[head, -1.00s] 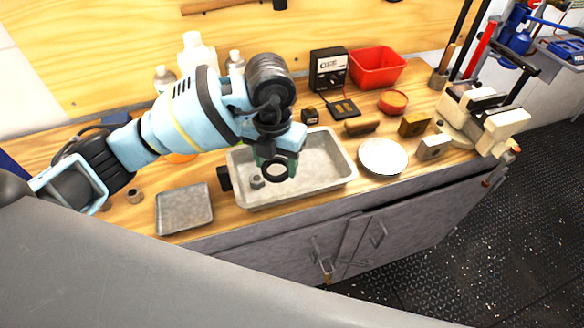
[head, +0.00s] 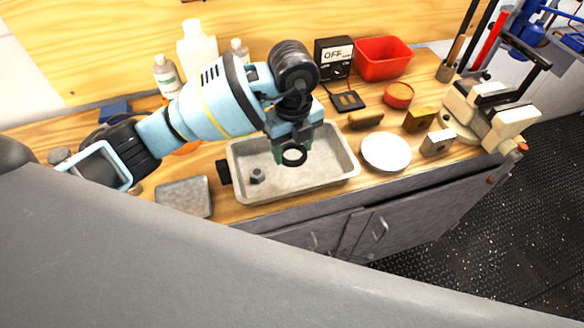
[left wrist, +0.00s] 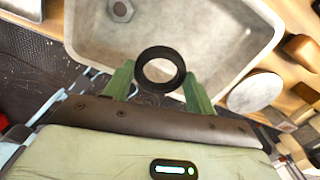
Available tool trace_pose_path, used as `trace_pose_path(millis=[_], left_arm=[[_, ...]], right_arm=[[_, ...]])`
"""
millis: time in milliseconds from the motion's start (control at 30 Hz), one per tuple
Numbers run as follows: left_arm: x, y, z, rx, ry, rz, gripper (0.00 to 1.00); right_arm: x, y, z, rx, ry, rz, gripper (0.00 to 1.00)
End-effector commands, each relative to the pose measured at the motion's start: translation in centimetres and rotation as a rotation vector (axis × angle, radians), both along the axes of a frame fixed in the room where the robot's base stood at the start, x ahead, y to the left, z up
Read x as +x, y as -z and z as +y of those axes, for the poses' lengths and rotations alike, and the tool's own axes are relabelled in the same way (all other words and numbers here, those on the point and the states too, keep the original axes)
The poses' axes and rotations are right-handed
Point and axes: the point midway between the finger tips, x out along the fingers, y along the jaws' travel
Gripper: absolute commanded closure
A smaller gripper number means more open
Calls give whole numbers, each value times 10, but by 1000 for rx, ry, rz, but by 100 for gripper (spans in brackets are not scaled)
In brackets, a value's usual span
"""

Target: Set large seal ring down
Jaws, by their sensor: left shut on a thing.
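The large seal ring is a black ring (head: 294,156) held at the tips of my left gripper (head: 293,146), above the grey tray (head: 325,182). In the left wrist view the ring (left wrist: 139,76) sits between the two green fingers of my left gripper (left wrist: 160,78), with the tray floor (left wrist: 200,30) behind it. The gripper is shut on the ring. A hex nut (head: 257,176) lies in the left part of the tray and also shows in the left wrist view (left wrist: 121,10). My right gripper is not in view.
A white round dish (head: 386,152) stands right of the tray. A dark block (head: 223,172) is at its left edge, with a grey slab (head: 184,196) farther left. A meter (head: 334,62), red bin (head: 383,59) and vise (head: 490,115) stand beyond. Most of the tray floor is clear.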

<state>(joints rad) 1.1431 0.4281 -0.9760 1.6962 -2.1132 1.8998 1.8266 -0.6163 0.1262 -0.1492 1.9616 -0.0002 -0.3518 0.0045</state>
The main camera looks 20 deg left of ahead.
Motion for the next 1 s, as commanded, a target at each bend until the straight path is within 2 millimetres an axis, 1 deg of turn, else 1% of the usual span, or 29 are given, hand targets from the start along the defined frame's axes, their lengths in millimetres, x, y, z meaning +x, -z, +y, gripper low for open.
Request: trace_pose_path(millis=[33, 100, 200, 367, 467, 567, 733, 833, 1000], left_arm=[[-1, 11, 0, 1, 0, 6, 66], [-1, 23, 0, 2, 1, 6, 66], [-1, 35, 0, 1, 1, 4, 66], [0, 37, 1, 1, 1, 0, 66], [0, 42, 0, 1, 1, 3, 66], [-1, 54, 0, 0, 2, 4, 66], [-1, 81, 0, 2, 1, 5, 66], [-1, 87, 0, 1, 2, 1, 66], [0, 86, 0, 0, 3, -1, 66]], right_arm=[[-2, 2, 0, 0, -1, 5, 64], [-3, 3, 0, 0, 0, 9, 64], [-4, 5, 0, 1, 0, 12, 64], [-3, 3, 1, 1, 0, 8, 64], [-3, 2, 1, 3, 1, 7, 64], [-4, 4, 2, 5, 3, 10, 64], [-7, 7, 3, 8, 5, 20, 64], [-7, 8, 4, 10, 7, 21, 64], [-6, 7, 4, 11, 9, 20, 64]])
